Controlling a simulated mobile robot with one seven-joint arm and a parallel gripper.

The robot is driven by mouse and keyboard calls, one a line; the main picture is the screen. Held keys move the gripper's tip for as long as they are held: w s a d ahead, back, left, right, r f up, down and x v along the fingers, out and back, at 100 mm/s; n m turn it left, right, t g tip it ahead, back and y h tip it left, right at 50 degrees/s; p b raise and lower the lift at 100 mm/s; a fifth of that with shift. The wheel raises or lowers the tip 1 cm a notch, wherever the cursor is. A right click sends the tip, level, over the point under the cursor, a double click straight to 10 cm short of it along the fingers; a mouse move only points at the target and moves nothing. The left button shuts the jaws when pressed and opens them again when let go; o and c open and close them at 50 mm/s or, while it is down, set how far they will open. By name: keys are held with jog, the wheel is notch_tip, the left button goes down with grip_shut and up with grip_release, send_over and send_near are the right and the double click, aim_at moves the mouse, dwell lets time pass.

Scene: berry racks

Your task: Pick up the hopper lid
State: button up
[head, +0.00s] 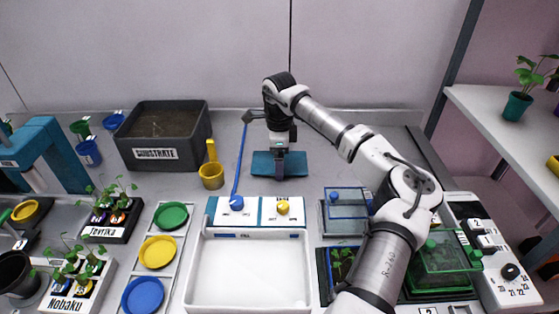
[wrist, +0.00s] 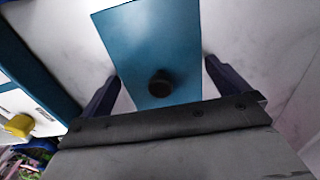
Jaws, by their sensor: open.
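The hopper lid, a flat teal plate (head: 297,163), lies on the grey bench behind the white box with the two-part top. In the wrist view the lid (wrist: 150,35) runs up the middle, with a round black knob (wrist: 160,83) on it. My gripper (head: 280,150) points down over the lid. In the wrist view its two dark fingers (wrist: 162,70) are apart, one on each side of the lid and knob. The gripper is open and holds nothing. I cannot tell how far the fingertips are above the bench. The gripper hides part of the lid in the head view.
The white box (head: 212,275) stands in front, with a blue knob (head: 237,203) and a yellow knob (head: 283,207) on top. A yellow cup (head: 211,178) and a blue-handled tool (head: 240,155) are left of the lid. A substrate bin (head: 190,143) stands farther left. Bench right of the lid is clear.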

jog(key=c, duration=0.8)
jog(key=shift+o, duration=0.2)
